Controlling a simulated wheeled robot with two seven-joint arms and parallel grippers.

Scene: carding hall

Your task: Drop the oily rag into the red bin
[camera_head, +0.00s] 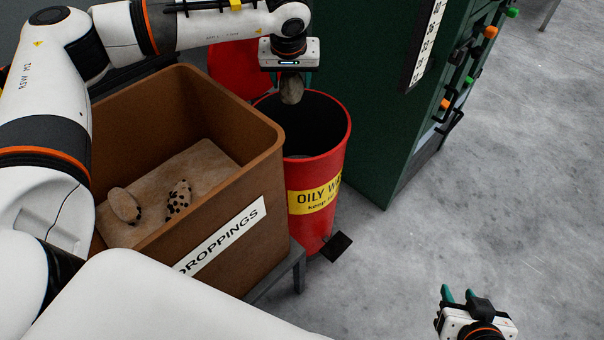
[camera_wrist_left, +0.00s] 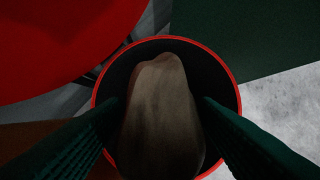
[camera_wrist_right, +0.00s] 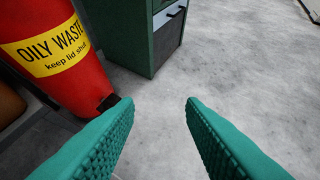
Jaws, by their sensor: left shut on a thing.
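The red bin (camera_head: 318,160) stands upright with a yellow "OILY WASTE" label, and its mouth is open. Its red lid (camera_head: 233,66) is raised behind it. My left gripper (camera_head: 290,80) is over the bin's mouth, shut on a grey-brown rag (camera_head: 291,90) that hangs below the fingers. In the left wrist view the rag (camera_wrist_left: 160,110) lies between the two green fingers, with the bin's round rim (camera_wrist_left: 235,85) around it below. My right gripper (camera_head: 459,294) is open and empty, low at the right over the floor; its fingers (camera_wrist_right: 160,125) are spread wide in the right wrist view.
A green machine (camera_head: 385,110) stands right of the bin. The floor at the right is clear.

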